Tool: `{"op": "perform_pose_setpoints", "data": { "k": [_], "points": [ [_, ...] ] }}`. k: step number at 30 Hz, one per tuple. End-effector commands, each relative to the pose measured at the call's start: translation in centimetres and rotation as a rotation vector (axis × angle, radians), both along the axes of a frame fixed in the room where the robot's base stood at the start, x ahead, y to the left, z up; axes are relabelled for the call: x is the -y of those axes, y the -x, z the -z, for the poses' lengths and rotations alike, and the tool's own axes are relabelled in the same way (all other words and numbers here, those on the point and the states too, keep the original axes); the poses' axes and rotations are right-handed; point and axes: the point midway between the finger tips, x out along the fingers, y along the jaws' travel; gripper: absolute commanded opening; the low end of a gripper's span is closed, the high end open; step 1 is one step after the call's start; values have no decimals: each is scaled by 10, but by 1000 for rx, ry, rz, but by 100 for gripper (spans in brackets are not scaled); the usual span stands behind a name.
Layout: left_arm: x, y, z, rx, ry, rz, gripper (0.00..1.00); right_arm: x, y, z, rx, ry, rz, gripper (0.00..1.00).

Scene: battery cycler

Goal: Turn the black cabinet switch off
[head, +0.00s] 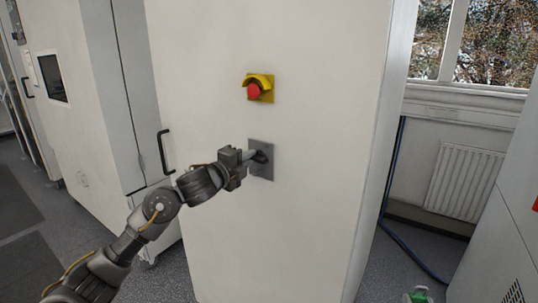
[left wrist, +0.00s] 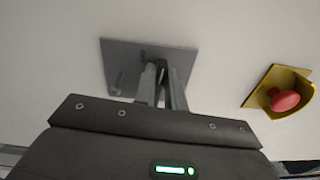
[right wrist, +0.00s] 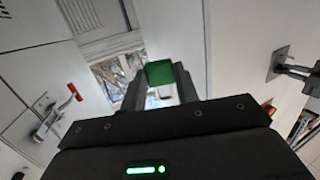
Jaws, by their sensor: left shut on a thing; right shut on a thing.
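The black cabinet switch (head: 261,156) sits on a grey square plate (head: 263,172) on the front of the tall white cabinet. My left gripper (head: 252,156) reaches it from the left and is shut on its knob. In the left wrist view, the dark knob (left wrist: 161,70) shows between the two fingertips, in front of the plate (left wrist: 118,68). The fingers hide part of the knob, and its exact angle is hard to tell. My right gripper (right wrist: 160,82) is shut on a green block (right wrist: 160,72), away from the switch.
A red emergency button (head: 254,91) on a yellow mount is above the switch. Another white cabinet with a black handle (head: 165,151) stands to the left. A radiator (head: 465,181) and window are at the right, with a blue hose (head: 391,182) beside the cabinet.

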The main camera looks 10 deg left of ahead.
Motion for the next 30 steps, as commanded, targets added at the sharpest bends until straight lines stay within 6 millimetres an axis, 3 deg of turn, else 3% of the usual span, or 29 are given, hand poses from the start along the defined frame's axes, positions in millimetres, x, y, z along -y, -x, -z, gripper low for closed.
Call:
{"op": "perform_pose_setpoints", "data": {
  "k": [9,24,25,30],
  "points": [
    [0,0,2,-38,93,0,0,0,0,-6,1,0,0,14],
    [0,0,2,-43,108,0,0,0,0,-7,1,0,0,14],
    [0,0,2,-44,107,0,14,0,0,-7,1,0,0,14],
    [0,0,2,-42,107,0,34,0,0,-7,1,0,0,14]
  ]
}}
